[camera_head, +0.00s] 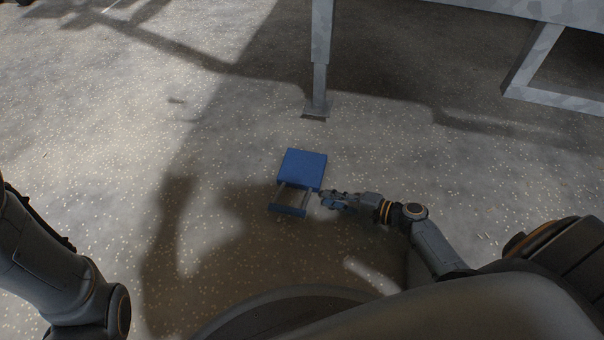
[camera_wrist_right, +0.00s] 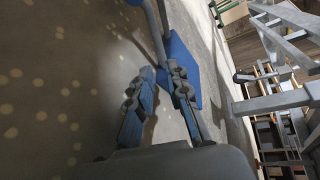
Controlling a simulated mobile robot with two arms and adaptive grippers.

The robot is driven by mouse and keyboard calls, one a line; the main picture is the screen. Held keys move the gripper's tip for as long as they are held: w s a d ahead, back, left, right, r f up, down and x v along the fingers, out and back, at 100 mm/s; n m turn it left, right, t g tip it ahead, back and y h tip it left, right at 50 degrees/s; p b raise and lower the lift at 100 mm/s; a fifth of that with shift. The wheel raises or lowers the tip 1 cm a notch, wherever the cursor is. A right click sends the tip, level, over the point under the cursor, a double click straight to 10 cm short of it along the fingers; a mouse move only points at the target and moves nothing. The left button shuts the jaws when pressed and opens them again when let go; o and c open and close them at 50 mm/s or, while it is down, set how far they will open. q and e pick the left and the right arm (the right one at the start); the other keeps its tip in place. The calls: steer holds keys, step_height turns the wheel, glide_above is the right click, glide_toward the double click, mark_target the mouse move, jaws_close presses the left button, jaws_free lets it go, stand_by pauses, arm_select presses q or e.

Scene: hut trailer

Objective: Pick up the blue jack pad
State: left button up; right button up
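The blue jack pad (camera_head: 306,165) lies on the floor near the middle of the head view. It has a flat blue square plate, with grey rods running toward me to a blue grip bar (camera_head: 287,209). In the right wrist view the blue plate (camera_wrist_right: 184,62) shows beyond the fingers, with a grey rod above them. My right gripper (camera_head: 325,199) is just right of the rods, low over the floor. Its two fingers (camera_wrist_right: 161,72) are apart with nothing seen between them. Whether a finger touches the handle is unclear. My left gripper is out of view.
A grey metal leg with a foot plate (camera_head: 315,109) stands behind the pad under a grey frame (camera_head: 550,97). The speckled floor left of the pad is clear. The right wrist view shows metal steps (camera_wrist_right: 274,100) at its right.

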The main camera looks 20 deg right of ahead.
mark_target(316, 200)
steer(key=b+x, duration=0.3)
steer(key=x, duration=0.1)
steer(key=shift+w+f+b, duration=0.2)
steer(key=shift+w+b, duration=0.15)
steer(key=shift+w, duration=0.05)
steer(key=shift+w+a, duration=0.2)
steer(key=shift+w, duration=0.05)
steer(key=shift+c, duration=0.2)
jaws_close()
steer(key=shift+r, duration=0.15)
